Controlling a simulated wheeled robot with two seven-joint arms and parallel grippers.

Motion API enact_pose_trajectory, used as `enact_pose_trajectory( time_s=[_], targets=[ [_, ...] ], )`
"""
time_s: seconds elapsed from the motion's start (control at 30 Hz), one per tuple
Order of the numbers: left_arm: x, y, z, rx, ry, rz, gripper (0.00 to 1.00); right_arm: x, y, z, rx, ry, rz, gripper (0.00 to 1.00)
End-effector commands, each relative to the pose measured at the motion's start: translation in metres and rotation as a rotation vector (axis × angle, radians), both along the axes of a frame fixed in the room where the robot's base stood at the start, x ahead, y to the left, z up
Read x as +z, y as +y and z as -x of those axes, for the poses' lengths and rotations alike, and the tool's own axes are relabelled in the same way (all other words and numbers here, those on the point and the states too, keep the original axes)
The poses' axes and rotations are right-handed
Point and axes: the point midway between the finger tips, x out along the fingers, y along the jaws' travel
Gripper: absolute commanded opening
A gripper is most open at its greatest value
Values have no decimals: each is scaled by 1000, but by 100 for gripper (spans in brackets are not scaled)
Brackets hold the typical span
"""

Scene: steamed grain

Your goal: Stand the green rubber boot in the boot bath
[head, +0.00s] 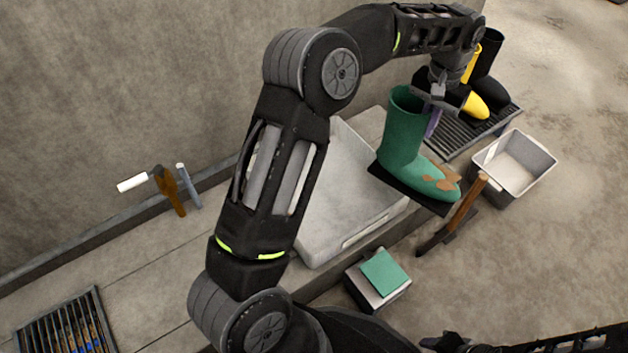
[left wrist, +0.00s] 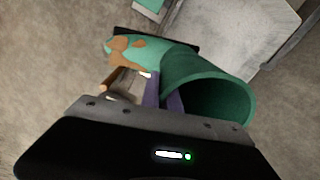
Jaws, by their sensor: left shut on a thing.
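The green rubber boot (head: 402,138) is upright, with brown mud patches on its toe. My left gripper (head: 434,118) is shut on its shaft, with purple fingers beside the boot's open top. In the left wrist view the boot (left wrist: 207,85) shows its opening, and the fingers (left wrist: 165,94) are against the shaft. A large pale shallow tray (head: 345,200), which may be the boot bath, is left of the boot. My right gripper (head: 445,342) shows partly at the bottom edge.
A black slatted rack (head: 455,137) holds yellow (head: 476,104) and black boots (head: 488,65) at the back. A white bin (head: 530,150), a wooden-handled tool (head: 466,208) and a box with a green cloth (head: 384,273) stand near the ledge. Brushes (head: 168,188) lie by the wall.

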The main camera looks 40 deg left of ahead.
Motion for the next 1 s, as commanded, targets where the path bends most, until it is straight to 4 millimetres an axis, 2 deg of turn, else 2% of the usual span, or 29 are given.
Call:
enact_pose_trajectory(
  time_s=[0.47,0.63,0.87,1.0],
  targets=[
    [1,0,-1,0,-3,1,0,0,0,0,-1,1,1,36],
    [1,7,0,-6,-3,1,0,2,0,0,0,1,0,36],
    [-5,44,4,-36,-1,5,0,9,0,1,2,3,-2,36],
    [-12,81,10,-69,0,7,0,15,1,3,4,5,-3,36]
  ],
)
